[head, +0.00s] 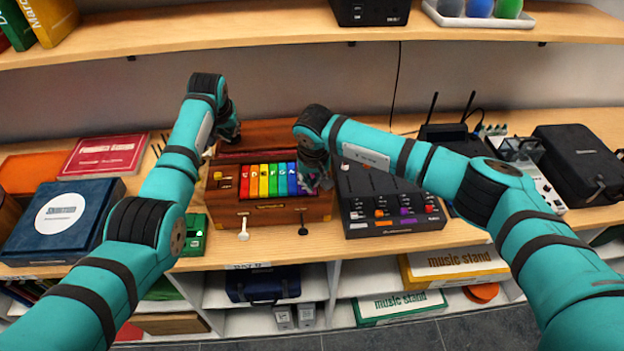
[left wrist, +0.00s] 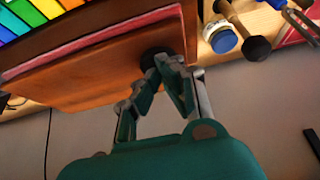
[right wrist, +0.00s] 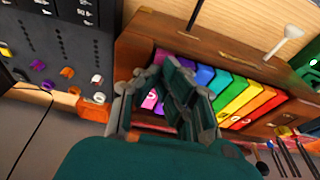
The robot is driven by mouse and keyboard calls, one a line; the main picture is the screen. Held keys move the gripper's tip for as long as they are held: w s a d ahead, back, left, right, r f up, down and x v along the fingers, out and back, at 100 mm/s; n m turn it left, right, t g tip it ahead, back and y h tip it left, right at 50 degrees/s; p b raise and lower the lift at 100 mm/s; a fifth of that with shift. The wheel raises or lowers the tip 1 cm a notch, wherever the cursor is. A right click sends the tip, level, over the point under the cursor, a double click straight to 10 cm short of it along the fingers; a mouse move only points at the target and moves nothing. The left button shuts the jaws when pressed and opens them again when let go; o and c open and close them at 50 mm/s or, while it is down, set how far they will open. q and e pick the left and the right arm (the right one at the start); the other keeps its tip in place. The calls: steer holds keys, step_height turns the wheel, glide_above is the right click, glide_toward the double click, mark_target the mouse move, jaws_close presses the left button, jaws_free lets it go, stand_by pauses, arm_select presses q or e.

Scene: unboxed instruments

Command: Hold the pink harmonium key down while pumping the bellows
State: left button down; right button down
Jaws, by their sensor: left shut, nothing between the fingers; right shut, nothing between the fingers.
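The wooden harmonium (head: 258,209) stands on the table with a row of rainbow keys. Its pink key (right wrist: 150,99) is at one end of the row, partly hidden by my right gripper. My right gripper (right wrist: 172,68) is shut and empty, its fingertips over the pink and purple end of the keys; I cannot tell whether they touch. It also shows in the head view (head: 318,182). The bellows board (left wrist: 95,80), with a reddish edge, is at the harmonium's back. My left gripper (left wrist: 161,64) is shut and empty at a dark round knob on this board; contact is unclear.
A black mixer (head: 395,222) stands close to the harmonium's right. A green box (head: 193,235) is at its left, with blue (head: 58,222) and red (head: 103,154) boxes further left. A shelf (head: 290,27) runs above. A white knob (head: 243,235) sticks out in front.

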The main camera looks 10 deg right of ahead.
arm_select(q)
steer(key=shift+f, duration=1.55)
arm_select(e)
steer(key=shift+w+v, duration=0.2)
steer(key=shift+v, duration=0.6)
steer(key=shift+w+v, duration=0.2)
steer(key=shift+v, duration=0.65)
steer(key=shift+w+v, duration=0.2)
steer(key=shift+v, duration=0.6)
steer(key=shift+r, duration=0.15)
stand_by(0.9)
